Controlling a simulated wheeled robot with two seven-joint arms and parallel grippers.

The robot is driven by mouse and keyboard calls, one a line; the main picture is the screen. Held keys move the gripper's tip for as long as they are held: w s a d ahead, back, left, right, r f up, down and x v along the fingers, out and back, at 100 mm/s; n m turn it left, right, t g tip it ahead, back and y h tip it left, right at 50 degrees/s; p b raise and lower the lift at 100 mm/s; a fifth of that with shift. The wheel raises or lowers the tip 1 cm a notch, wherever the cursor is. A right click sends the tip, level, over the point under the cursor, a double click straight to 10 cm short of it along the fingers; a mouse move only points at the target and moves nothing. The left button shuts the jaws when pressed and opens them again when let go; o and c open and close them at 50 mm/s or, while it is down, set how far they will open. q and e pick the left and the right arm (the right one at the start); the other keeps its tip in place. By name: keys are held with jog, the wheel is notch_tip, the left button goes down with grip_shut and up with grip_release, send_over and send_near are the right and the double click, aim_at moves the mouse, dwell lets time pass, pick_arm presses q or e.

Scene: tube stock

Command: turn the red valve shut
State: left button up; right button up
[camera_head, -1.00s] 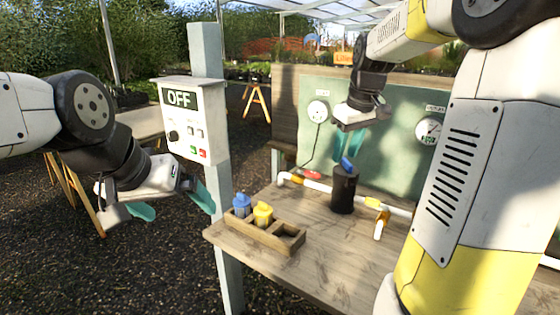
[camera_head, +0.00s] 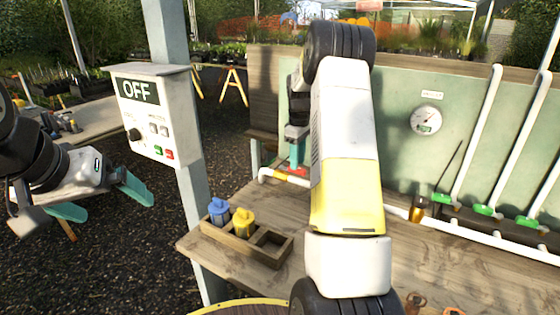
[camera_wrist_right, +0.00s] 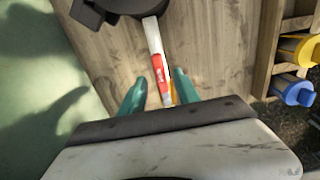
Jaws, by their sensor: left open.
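The red valve handle (camera_head: 298,171) sits on the white pipe at the back left of the bench, partly hidden by my right arm and gripper. In the right wrist view the red handle (camera_wrist_right: 160,75) lies ahead of and between the two teal fingers. My right gripper (camera_head: 297,153) points down just above it. In that view its fingers (camera_wrist_right: 159,92) are apart, with a gap on both sides of the handle; I cannot tell whether they touch it. My left gripper (camera_head: 101,200) is open and empty at the left, in front of the OFF box.
A wooden tray (camera_head: 268,253) holds a blue and a yellow cartridge. The OFF control box (camera_head: 147,112) hangs on a post. A gauge (camera_head: 425,120) is on the green panel. Green-handled valves (camera_head: 484,210) are at right. A black container (camera_wrist_right: 130,4) is beside the pipe.

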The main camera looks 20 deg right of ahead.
jog(key=shift+f, duration=1.2)
grip_shut()
jog(key=shift+r, duration=0.1)
dwell(0.5)
